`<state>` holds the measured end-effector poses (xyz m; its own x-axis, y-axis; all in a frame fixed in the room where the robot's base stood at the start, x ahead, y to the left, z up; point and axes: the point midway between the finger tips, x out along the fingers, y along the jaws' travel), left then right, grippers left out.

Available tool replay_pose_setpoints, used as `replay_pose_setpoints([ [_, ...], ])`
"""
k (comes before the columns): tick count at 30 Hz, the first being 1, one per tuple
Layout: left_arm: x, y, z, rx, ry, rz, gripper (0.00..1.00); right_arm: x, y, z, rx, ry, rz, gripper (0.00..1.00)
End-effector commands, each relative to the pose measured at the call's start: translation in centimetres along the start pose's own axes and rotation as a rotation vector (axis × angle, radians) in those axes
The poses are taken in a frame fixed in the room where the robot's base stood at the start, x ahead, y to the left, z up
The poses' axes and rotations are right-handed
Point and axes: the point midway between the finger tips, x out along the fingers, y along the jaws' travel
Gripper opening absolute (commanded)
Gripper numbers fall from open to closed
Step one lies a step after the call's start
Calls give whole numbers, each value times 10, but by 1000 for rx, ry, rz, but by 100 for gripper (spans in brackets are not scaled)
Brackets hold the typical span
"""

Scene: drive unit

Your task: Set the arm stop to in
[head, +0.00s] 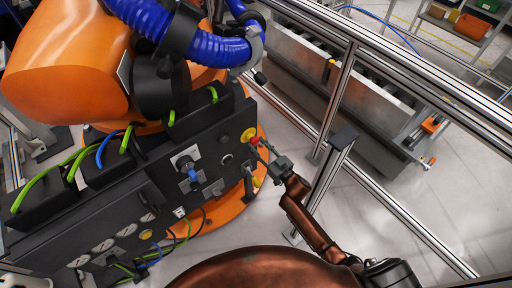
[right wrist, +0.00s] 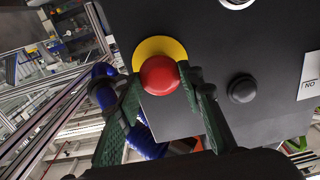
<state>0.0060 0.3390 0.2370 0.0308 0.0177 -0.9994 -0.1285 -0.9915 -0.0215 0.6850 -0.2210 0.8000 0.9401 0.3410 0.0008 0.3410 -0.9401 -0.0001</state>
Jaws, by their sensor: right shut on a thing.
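The arm stop is a round red button (right wrist: 160,76) on a yellow disc (right wrist: 151,50) on the black panel. In the head view the red button (head: 256,141) and its yellow disc (head: 248,134) are at the right end of the panel. My right gripper (head: 263,149) reaches the button from the right. In the right wrist view, the green fingers of my right gripper (right wrist: 162,82) stand on both sides of the red button and are shut on it. How far the button is pressed cannot be told. My left gripper is not in view.
The black panel (head: 140,205) also carries a rotary switch with a blue handle (head: 188,166) and several gauges. A black button (right wrist: 242,89) is right of the stop in the wrist view. A metal fence post (head: 330,170) stands close to my right arm. An orange robot (head: 70,60) rises behind.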

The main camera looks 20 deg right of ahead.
Motion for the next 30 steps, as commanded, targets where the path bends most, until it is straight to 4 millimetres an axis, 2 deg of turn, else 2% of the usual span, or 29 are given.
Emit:
replay_pose_setpoints([
  [3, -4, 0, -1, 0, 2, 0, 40, 14, -3, -2, 0, 1, -4, 0],
  [10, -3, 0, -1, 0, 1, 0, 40, 15, -4, 0, 1, 0, -6, 0],
  [11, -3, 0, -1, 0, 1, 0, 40, 15, -4, 0, 1, 1, -6, 35],
  [19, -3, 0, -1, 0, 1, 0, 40, 14, -2, -1, 1, 1, -2, 54],
  [30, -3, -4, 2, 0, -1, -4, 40, 6, 0, 0, 0, 0, 1, 55],
])
